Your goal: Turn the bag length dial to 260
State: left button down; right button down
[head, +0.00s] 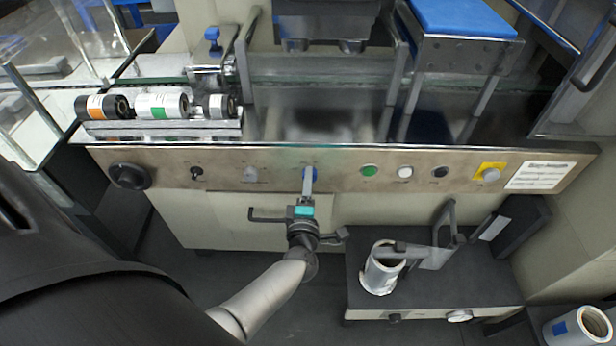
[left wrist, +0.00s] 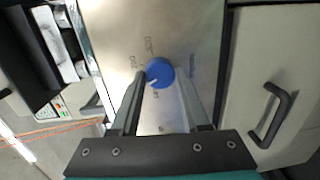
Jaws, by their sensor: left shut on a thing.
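The blue dial (head: 309,171) is on the metal control panel (head: 275,160), near its middle. In the left wrist view the dial (left wrist: 161,71) has a white pointer mark toward its lower left edge. Small printed marks surround it, too small to read surely. My left gripper (head: 309,184) reaches up to the panel from below. Its two fingers stand on either side of the dial in the left wrist view (left wrist: 163,85), shut on it. The fingers hide part of the panel around the dial. My right gripper is not in view.
A black knob (head: 130,177), a small black switch (head: 196,174), a green button (head: 369,171) and a yellow-backed button (head: 489,173) share the panel. Film rolls (head: 162,105) lie above it at left. A door handle (left wrist: 271,115) sticks out beside the panel.

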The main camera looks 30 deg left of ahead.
pick_arm(q)
jog(key=m+p, duration=0.2)
jog(key=m, duration=0.2)
jog(key=m+y+p, duration=0.1)
jog(key=m+p, duration=0.1)
jog(key=m, duration=0.3)
jog(key=shift+d+g, duration=0.15)
jog(key=shift+g, duration=0.25)
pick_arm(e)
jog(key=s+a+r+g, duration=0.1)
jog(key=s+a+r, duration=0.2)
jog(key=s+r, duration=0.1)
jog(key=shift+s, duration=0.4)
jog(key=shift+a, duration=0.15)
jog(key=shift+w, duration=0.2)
pick_arm(q)
jog(key=shift+c, duration=1.9)
grip_release()
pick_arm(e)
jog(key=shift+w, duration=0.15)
pick_arm(q)
jog(key=shift+r, duration=0.1)
